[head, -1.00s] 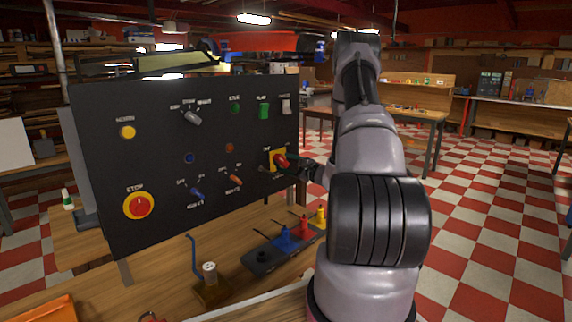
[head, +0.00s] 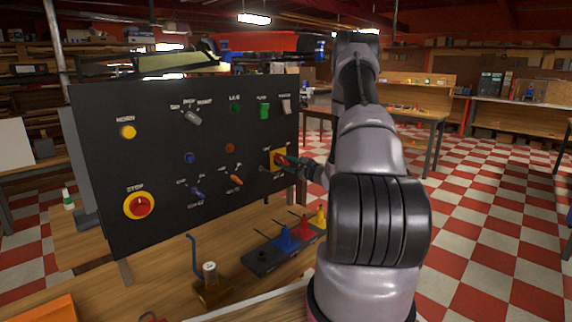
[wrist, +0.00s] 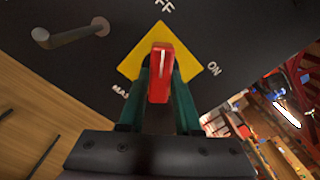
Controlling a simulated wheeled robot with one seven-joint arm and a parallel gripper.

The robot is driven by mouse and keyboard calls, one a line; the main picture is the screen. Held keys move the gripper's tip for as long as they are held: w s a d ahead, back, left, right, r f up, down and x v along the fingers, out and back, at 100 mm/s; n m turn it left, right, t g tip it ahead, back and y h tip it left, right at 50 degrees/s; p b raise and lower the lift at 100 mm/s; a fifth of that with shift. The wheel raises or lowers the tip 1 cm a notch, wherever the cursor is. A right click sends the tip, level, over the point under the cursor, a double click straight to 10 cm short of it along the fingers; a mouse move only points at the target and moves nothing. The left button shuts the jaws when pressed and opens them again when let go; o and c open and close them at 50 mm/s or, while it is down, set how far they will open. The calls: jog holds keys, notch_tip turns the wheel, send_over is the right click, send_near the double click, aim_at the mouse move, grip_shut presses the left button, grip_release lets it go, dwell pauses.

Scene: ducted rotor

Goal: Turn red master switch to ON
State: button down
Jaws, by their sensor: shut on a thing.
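The red master switch is a red handle (wrist: 159,72) with a white line, on a yellow diamond plate (wrist: 130,68) on the black panel. In the wrist view the handle stands between the two dark green fingers of my gripper (wrist: 160,85), which are shut on it. The OFF label lies above the plate and the ON label to its right. The white line runs nearly straight up the picture, roughly toward OFF. In the head view the yellow plate (head: 274,155) is at the panel's right side, with my gripper (head: 290,162) against the handle and partly hiding it.
A grey peg-like lever (wrist: 70,34) sticks out of the panel beside the switch. The black panel (head: 100,170) carries other knobs and a red stop button (head: 140,205). Below, a dark tray (head: 262,262) with coloured pieces and a blue hooked stand (head: 193,262) are on the wooden bench.

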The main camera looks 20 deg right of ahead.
jog(key=m, duration=0.8)
jog(key=shift+m, duration=0.4)
jog(key=m, duration=0.4)
jog(key=shift+a, duration=0.1)
jog(key=shift+s+m, duration=0.1)
jog(key=shift+m, duration=1.9)
jog(key=c, duration=0.6)
grip_release()
